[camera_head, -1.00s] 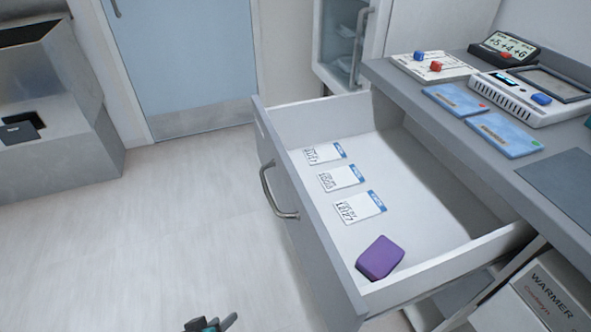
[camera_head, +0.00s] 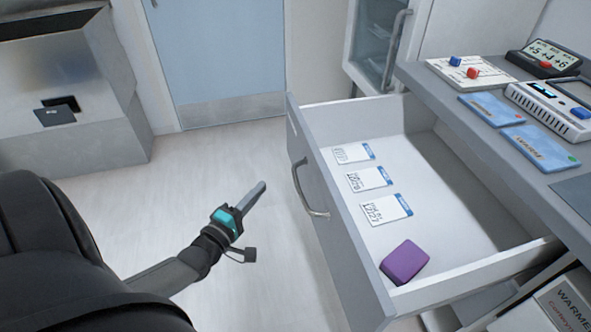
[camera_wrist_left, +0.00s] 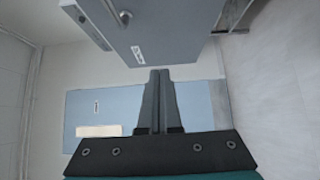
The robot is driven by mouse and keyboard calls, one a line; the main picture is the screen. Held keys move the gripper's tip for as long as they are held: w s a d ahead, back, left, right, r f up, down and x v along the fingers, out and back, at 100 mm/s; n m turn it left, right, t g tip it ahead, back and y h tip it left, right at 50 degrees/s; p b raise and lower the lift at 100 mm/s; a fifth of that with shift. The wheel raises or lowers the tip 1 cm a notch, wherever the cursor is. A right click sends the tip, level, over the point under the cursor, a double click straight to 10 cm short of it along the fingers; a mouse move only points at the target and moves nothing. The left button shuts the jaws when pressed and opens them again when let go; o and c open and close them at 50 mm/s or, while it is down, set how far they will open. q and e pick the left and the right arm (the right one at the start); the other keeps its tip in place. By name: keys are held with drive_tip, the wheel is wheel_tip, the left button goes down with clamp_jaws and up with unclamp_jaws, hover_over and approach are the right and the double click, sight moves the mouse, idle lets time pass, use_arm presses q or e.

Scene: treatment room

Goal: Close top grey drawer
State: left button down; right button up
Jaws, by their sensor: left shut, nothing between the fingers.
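The top grey drawer (camera_head: 338,222) is pulled open from the counter in the head view, its front panel facing left with a curved metal handle (camera_head: 308,190). Inside lie several white labelled cards (camera_head: 386,209) and a purple block (camera_head: 404,262). My left gripper (camera_head: 262,186) is shut and empty, left of the drawer front and apart from the handle. In the left wrist view its closed fingers (camera_wrist_left: 159,88) point ahead, with a grey panel above them that I cannot identify for sure. My right gripper is not in view.
The counter (camera_head: 480,135) above the drawer holds blue cards (camera_head: 540,147), a white device (camera_head: 552,108) and a small display (camera_head: 545,58). A box (camera_head: 570,305) stands below at the lower right. Clear floor (camera_head: 225,165) lies left of the drawer.

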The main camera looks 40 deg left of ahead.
use_arm(q)
drive_tip(key=b, duration=0.2)
approach(300, 160)
drive_tip(key=w+a, duration=0.3)
drive_tip(key=shift+w+d+b, duration=0.25)
drive_tip(key=shift+w+d, duration=0.3)
drive_tip(key=shift+w, duration=0.2)
drive_tip(key=shift+w+d+b, duration=0.2)
drive_tip(key=shift+w+d, duration=0.35)
drive_tip(key=shift+w, duration=0.2)
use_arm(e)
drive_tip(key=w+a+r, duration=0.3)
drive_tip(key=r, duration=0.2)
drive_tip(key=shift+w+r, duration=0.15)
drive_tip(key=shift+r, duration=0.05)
